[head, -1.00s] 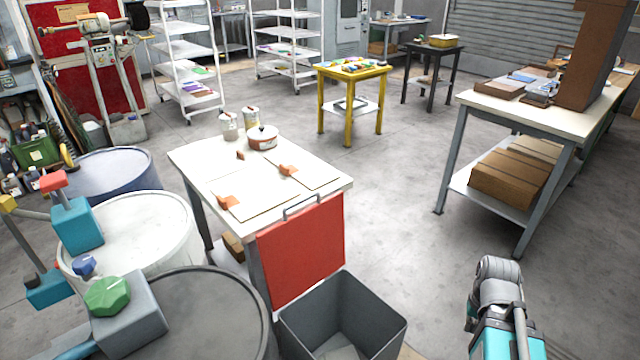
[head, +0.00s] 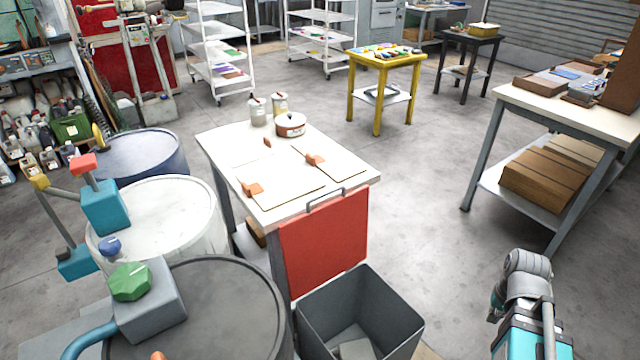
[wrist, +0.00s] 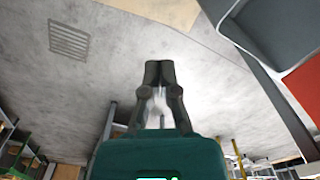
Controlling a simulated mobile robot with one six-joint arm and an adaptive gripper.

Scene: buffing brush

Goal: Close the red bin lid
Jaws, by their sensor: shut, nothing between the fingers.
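The red bin lid (head: 324,242) stands open and upright at the back edge of the grey bin (head: 400,338), with a grey handle (head: 325,199) along its top edge. The bin is open at the top, and something pale lies inside it. In the wrist view the bin (wrist: 275,30) is at the upper right and part of the red lid (wrist: 304,88) is at the right edge. My gripper (wrist: 159,72) is shut and empty, apart from the bin and lid. In the head view my arm is at the lower right; the fingertips are not visible there.
A white-topped table (head: 290,165) with boards and a lidded pot (head: 291,125) stands right behind the lid. Drums (head: 225,310) stand to the left. A workbench (head: 570,110) with boxes below is at the right. The floor (head: 440,215) between is clear.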

